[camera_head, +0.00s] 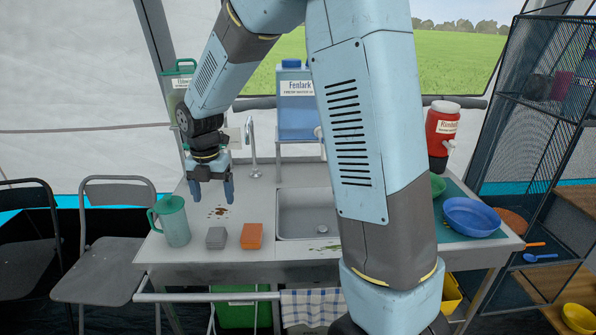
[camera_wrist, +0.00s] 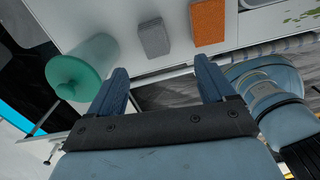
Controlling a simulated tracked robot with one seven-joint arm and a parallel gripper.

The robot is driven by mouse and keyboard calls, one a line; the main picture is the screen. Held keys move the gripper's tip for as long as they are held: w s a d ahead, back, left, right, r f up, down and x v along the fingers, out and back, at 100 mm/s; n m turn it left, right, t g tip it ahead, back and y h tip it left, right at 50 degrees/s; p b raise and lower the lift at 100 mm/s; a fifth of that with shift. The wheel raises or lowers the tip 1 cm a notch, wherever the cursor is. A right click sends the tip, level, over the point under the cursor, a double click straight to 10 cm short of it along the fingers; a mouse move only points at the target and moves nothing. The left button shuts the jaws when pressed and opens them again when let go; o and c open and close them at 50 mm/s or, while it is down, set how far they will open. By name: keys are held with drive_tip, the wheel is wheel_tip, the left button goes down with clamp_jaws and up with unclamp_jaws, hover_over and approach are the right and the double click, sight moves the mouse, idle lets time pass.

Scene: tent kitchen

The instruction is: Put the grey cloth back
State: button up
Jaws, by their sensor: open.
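The grey cloth (camera_head: 216,238) is a small folded block lying on the counter near its front edge. It sits between the green jug and an orange block. In the wrist view the grey cloth (camera_wrist: 153,38) lies beyond my fingertips, roughly in line with the gap between them. My gripper (camera_head: 212,196) is open and empty, pointing down over the left part of the counter. In the head view it appears behind the cloth and apart from it. The two blue fingers also show in the wrist view (camera_wrist: 163,78).
A green lidded jug (camera_head: 171,221) stands left of the cloth, and the orange block (camera_head: 251,236) close on its right. The sink (camera_head: 305,214) is further right. Brown stains (camera_head: 219,211) mark the counter. A checked towel (camera_head: 312,306) hangs on the front rail (camera_head: 215,297).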

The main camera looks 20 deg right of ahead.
drive_tip(key=s+d+r+m+t, duration=0.3)
drive_tip(key=s+d+r+m, duration=0.75)
drive_tip(key=r+m, duration=0.3)
drive_tip(key=s+d+r+m+t, duration=0.1)
drive_tip(key=s+d+m, duration=0.2)
drive_tip(key=s+m, duration=0.4)
drive_tip(key=s+d+r+m+t, duration=0.1)
drive_tip(key=s+d+r+m, duration=0.1)
drive_tip(key=s+d+m, duration=0.2)
drive_tip(key=shift+s+m, duration=1.75)
drive_tip(key=shift+m, duration=1.3)
